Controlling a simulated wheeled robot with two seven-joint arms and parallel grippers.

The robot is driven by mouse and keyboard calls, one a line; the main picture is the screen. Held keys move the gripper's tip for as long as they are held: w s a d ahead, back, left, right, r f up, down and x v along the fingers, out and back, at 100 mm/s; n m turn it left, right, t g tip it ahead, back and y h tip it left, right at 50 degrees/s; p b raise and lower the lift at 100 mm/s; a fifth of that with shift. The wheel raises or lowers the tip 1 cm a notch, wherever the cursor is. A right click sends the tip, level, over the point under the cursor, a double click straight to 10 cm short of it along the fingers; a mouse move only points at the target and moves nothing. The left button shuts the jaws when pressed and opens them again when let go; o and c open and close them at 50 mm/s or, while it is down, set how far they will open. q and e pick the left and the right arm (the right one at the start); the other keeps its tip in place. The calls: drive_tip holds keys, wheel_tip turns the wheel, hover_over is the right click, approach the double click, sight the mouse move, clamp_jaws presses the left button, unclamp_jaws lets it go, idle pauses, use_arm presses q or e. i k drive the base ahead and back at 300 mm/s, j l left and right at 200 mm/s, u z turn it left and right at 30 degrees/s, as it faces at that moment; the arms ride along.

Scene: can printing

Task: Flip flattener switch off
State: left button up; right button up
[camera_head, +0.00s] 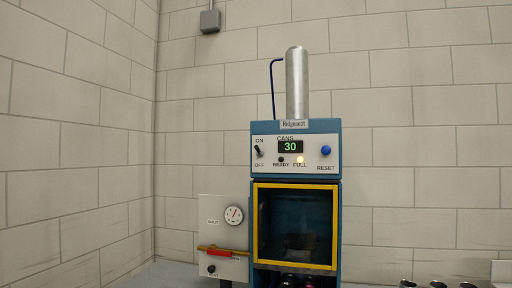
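The flattener (259,182) is a tall blue machine with a white control panel, standing against the wall right of the middle. Its small toggle switch (258,151) is on the left of the panel, between the ON label above and the OFF label below. The lever looks tilted up toward ON, though it is small. The display (290,147) reads CANS 30. The FULL light (300,160) glows yellow, and the READY light (281,160) is dark. A blue RESET button (326,151) is at the right. Neither of my grippers is in view.
A yellow-framed chamber (294,185) is below the panel, with dark round things under it. A white side panel (212,211) carries a gauge (233,215) and a red-handled valve (222,253). Several small dark-topped objects (438,284) are at bottom right. Space before the switch looks clear.

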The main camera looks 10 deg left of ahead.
sight(259, 154)
drive_tip(key=i+j+z, duration=0.35)
drive_tip(key=i, duration=0.15)
drive_tip(key=i+j+z, duration=0.3)
drive_tip(key=i+j, duration=0.15)
